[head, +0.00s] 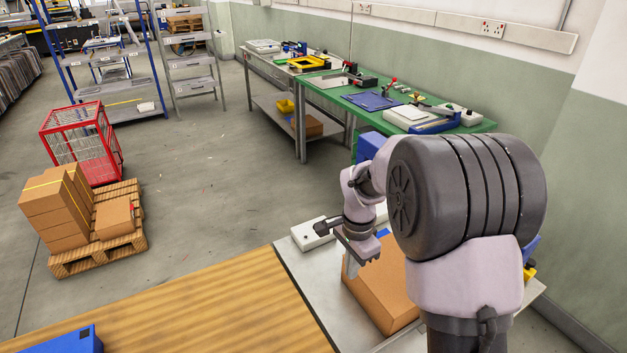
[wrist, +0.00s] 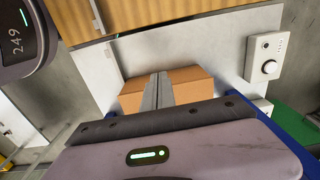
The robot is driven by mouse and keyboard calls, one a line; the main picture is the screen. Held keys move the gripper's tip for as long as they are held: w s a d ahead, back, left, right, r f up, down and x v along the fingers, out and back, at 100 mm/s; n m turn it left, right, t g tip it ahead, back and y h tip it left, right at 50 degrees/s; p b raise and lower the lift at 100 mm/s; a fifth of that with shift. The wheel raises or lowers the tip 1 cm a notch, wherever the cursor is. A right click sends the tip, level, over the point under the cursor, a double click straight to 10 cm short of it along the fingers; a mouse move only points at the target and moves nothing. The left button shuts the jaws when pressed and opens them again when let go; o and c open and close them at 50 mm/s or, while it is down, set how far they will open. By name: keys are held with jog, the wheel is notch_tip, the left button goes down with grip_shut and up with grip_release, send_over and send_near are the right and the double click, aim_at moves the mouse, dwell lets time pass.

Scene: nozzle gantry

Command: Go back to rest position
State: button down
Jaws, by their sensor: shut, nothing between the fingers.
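My gripper (head: 351,264) points down over the metal table, just in front of a cardboard box (head: 383,290). In the wrist view, my gripper (wrist: 161,74) shows its two grey fingers together with nothing between them. The same box (wrist: 188,85) lies behind and below the fingers there. I cannot tell whether the fingertips touch it. Part of the box is hidden by my arm in the head view.
A white control box with a knob (wrist: 264,57) sits at the table's edge. A wooden surface (head: 220,310) with a blue item (head: 70,342) lies at front left. A green workbench (head: 335,92) stands behind. A pallet (head: 98,252) with boxes and a red cage (head: 82,145) stand left. Floor between is clear.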

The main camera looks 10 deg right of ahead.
jog(key=s+a+r+n+t+b, duration=0.25)
jog(key=s+r, duration=0.35)
jog(key=r, duration=0.3)
jog(key=s+a+r+n+t+y, duration=0.1)
jog(key=s+r+n, duration=0.1)
jog(key=s, duration=0.7)
jog(key=s+a+r+n+t+y+b, duration=0.1)
jog(key=s+r+n+t, duration=0.1)
jog(key=s, duration=0.8)
jog(key=shift+a+r+n, duration=0.4)
jog(key=shift+r+n, duration=0.1)
jog(key=shift+n, duration=0.75)
